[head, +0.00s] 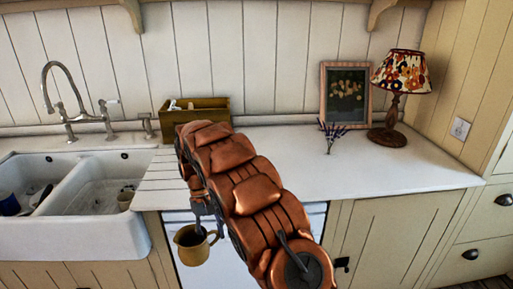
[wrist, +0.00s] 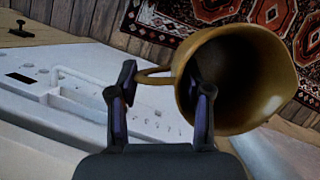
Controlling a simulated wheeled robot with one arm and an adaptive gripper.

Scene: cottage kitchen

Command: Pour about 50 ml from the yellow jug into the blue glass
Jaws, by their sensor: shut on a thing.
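The yellow jug (head: 192,248) hangs in front of the counter, below the worktop's front edge, and looks roughly upright in the head view. My gripper (head: 207,214) is shut on the jug's handle. In the wrist view my gripper's fingers (wrist: 165,92) stand either side of the handle, and the jug (wrist: 275,105) is to the right with its mouth towards the camera. Its inside is dark, so I cannot tell how much liquid it holds. A dark blue item (head: 10,205) lies in the left sink basin, partly cut off; I cannot tell whether it is the blue glass.
A wooden box (head: 215,103), flower sprig (head: 331,135), framed picture (head: 347,70) and lamp (head: 389,138) stand on the worktop (head: 360,180). The worktop's front is clear.

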